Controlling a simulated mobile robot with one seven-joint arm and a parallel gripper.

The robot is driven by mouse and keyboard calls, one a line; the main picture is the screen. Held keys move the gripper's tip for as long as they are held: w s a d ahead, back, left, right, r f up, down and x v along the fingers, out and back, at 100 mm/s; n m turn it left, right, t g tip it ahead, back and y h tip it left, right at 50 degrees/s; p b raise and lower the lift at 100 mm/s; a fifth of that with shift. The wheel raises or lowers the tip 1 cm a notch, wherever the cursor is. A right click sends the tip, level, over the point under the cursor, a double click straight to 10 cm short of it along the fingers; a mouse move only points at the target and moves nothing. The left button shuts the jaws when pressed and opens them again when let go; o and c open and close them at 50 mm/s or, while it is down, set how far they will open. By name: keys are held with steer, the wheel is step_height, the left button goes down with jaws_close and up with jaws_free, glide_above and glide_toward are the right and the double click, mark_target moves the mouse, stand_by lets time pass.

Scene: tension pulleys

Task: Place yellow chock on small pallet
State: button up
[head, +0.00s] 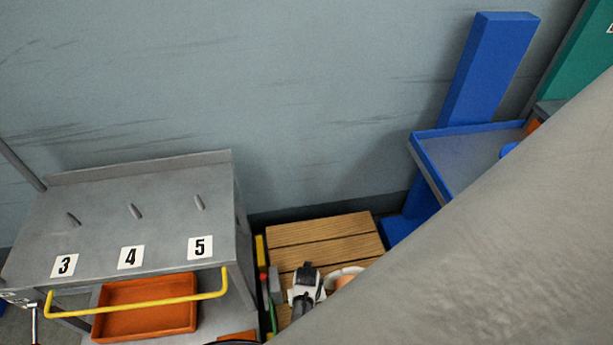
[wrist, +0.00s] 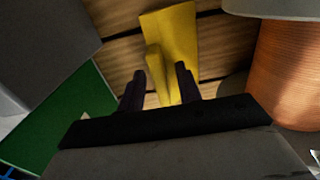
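The yellow chock (wrist: 178,42) lies on the brown wooden slats of a pallet (wrist: 122,62) in the wrist view. It has a broad face and a raised narrow fin pointing toward my gripper. My gripper (wrist: 161,75) has its two dark fingers apart, one on each side of the chock's near end. A strip of wood shows between the left finger and the chock, so the fingers look open around it. In the head view a wooden pallet (head: 322,237) stands on the floor by the wall. My arm covers its right part, and I cannot make out the chock there.
A copper-coloured spool (wrist: 288,75) stands close right of my gripper. A green panel (wrist: 62,122) is at left. In the head view, a grey numbered table (head: 105,215) with a yellow rail (head: 140,307) stands left, and a blue stand (head: 490,70) right.

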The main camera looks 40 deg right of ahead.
steer(key=shift+r, duration=0.1)
step_height(320, 180, up, 12)
steer(key=p, duration=0.2)
stand_by(0.3)
